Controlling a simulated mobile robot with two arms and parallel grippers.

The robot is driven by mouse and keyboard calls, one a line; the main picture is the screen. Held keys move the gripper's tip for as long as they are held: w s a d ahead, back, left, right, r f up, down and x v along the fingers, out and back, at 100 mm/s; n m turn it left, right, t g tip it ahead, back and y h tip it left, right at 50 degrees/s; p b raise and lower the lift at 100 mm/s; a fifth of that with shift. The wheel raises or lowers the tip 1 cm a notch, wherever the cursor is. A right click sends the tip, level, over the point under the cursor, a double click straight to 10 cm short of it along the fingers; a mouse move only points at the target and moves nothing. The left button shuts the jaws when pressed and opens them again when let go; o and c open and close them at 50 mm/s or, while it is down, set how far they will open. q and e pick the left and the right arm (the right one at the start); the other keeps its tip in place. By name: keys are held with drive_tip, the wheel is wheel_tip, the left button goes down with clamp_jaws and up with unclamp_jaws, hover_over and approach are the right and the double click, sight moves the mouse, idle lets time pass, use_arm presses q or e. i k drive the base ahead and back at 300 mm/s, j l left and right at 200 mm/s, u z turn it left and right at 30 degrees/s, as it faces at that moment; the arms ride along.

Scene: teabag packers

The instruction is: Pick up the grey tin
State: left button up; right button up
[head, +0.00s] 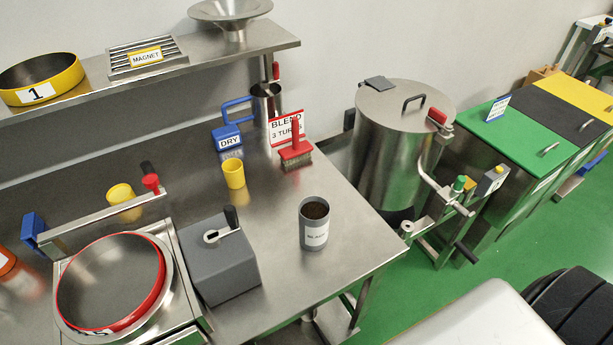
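The grey tin (313,228) stands upright on the steel table (350,250), near its right end. It is open at the top and filled with dark, loose material. A white label with dark lettering faces the front; I cannot read it surely. Nothing touches the tin. Neither of my grippers is in view.
A grey box (222,262) with a black-handled lever stands left of the tin. Behind are a red brush (295,150), a yellow cup (233,173) and a blue DRY block (227,138). A steel drum (403,145) stands right of the table. Table around the tin is clear.

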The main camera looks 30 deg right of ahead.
sight(313, 211)
drive_tip(key=z, duration=0.85)
drive_tip(key=j+u, duration=0.15)
drive_tip(key=u, duration=1.35)
drive_tip(key=z, duration=0.4)
drive_tip(key=l+z, duration=0.1)
drive_tip(key=z, duration=0.25)
drive_tip(key=i+z, duration=0.1)
drive_tip(key=z, duration=0.3)
drive_tip(key=l+z, duration=0.1)
drive_tip(key=z, duration=0.25)
drive_tip(key=k+l, duration=0.1)
drive_tip(key=l, duration=1.45)
drive_tip(key=z, duration=0.05)
